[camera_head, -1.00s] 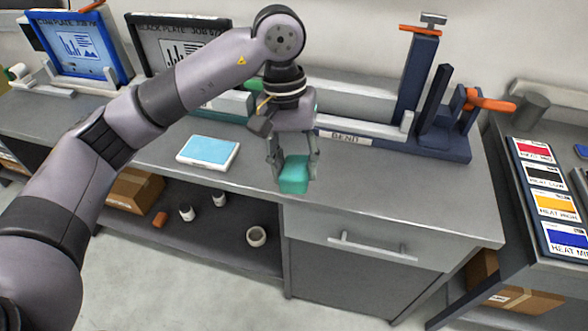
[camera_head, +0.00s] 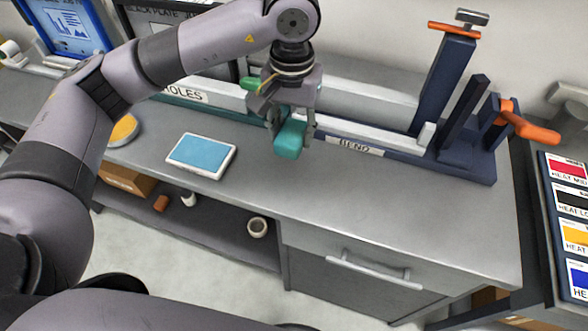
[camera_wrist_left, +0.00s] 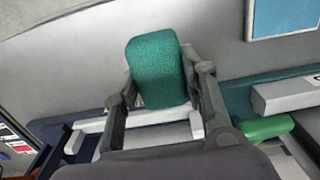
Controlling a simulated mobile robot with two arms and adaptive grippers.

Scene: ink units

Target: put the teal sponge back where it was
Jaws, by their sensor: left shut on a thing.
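The teal sponge (camera_head: 289,141) is held between the fingers of my left gripper (camera_head: 291,128), above the grey worktop near the BEND label. The left wrist view also shows the teal sponge (camera_wrist_left: 158,70) between the fingers of my left gripper (camera_wrist_left: 160,100). The gripper is shut on it. I cannot tell its exact height over the worktop. A white tray with a blue pad (camera_head: 200,156) lies flat on the worktop to the left of the sponge. The right gripper is not in view.
A dark blue bending fixture (camera_head: 440,85) with orange handles stands at the back right, beside the teal fixture labelled HOLES (camera_head: 187,94). Labelled colour cards (camera_head: 568,205) lie on the right bench. The worktop (camera_head: 400,210) in front is clear.

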